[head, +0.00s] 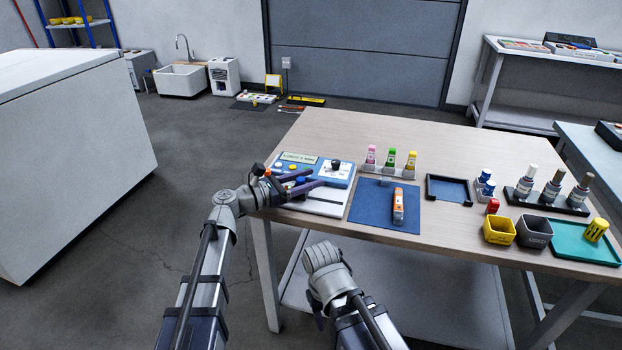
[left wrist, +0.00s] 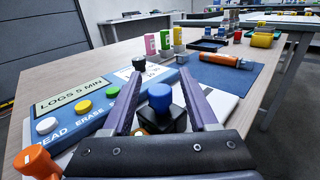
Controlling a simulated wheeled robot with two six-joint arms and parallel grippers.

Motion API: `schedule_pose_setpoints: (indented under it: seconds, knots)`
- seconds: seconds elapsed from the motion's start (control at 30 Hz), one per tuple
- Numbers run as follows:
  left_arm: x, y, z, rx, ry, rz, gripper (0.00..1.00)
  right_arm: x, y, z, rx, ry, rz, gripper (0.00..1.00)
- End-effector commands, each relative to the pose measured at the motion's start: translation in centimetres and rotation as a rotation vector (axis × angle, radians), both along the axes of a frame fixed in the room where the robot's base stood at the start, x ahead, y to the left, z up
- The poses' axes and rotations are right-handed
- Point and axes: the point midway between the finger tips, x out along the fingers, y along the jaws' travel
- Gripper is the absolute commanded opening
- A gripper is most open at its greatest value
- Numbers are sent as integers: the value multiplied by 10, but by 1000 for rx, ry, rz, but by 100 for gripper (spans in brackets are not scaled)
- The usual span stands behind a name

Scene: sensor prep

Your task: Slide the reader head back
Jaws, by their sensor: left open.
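The reader (head: 345,180) is a blue and white panel with a display at the left of the table. Its display (left wrist: 73,96) reads "LOGS 5 MIN" in the left wrist view. A black block with a blue knob (left wrist: 159,95), seemingly the reader head, stands on the white base (head: 318,208). My left gripper (head: 314,180) is open over the reader. In the left wrist view its purple fingers (left wrist: 160,82) stand either side of the blue knob; I cannot tell whether they touch it. My right gripper cannot be made out; only my right arm's wrist shows.
An orange logger (head: 398,206) lies on a blue mat (head: 370,207) right of the reader. Pink, green and yellow loggers stand in a rack (head: 372,167) behind it. An empty dark tray (head: 447,183), bottles (head: 552,190) and small bins (head: 499,231) fill the right side.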

Motion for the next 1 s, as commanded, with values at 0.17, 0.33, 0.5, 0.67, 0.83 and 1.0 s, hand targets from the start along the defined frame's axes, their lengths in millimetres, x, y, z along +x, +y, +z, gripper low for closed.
schedule_pose_setpoints:
  seconds: [0.17, 0.33, 0.5, 0.67, 0.83, 1.0]
  knots:
    - [4, -8, 0, 0, 0, -1, 59, 0, 0, 0, 0, 0, 0, 50]
    - [4, -8, 0, 0, 0, 0, 59, 0, 0, 0, 0, 0, 0, 50]
    - [4, -8, 0, 0, 0, 0, 49, 0, 0, 0, 0, 0, 0, 50]
    - [4, -8, 0, 0, 0, 0, 31, 0, 0, 0, 0, 0, 0, 50]
    - [4, -8, 0, 0, 0, 0, 12, 0, 0, 0, 0, 0, 0, 50]
    - [4, -8, 0, 0, 0, 0, 0, 0, 0, 0, 0, 0, 0, 50]
